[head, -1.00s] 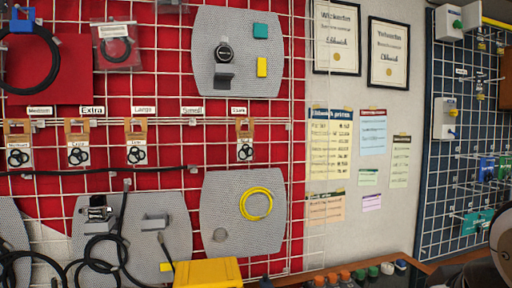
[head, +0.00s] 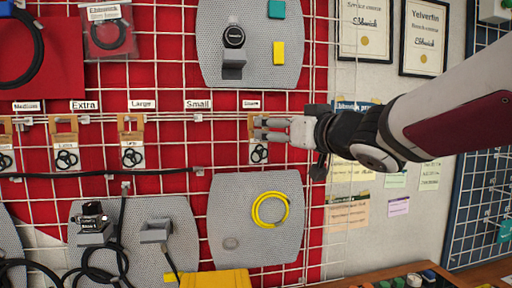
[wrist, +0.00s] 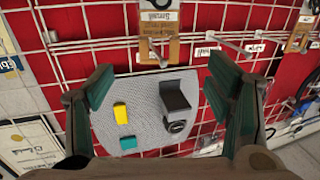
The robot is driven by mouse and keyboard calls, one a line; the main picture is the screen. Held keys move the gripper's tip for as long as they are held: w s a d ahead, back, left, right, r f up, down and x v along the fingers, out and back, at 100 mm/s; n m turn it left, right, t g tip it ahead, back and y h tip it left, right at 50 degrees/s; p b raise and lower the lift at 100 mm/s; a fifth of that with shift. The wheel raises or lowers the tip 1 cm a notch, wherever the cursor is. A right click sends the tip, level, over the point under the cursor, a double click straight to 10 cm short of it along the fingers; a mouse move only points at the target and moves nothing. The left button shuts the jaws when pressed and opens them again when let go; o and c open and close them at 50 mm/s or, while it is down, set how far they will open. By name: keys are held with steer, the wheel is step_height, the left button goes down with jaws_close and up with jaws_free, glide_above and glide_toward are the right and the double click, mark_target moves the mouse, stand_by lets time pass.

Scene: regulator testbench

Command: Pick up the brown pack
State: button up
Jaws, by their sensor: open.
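A brown pack (head: 257,145) with black rings on its white lower part hangs at the right end of a row of similar packs in the head view. My gripper (head: 262,129) reaches in from the right, and its fingers overlap the upper part of this pack. No pack is between the fingers in that view.
More brown packs, such as one (head: 131,140) under the "Large" label, hang to the left on the wire grid. A grey panel (head: 210,50) with small parts is above, and another with a yellow ring (head: 270,209) is below. Metal hooks (wrist: 235,46) stick out nearby.

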steer(key=b+x, duration=0.1)
steer(key=x, duration=1)
steer(key=shift+f, duration=0.1)
steer(key=c, duration=1)
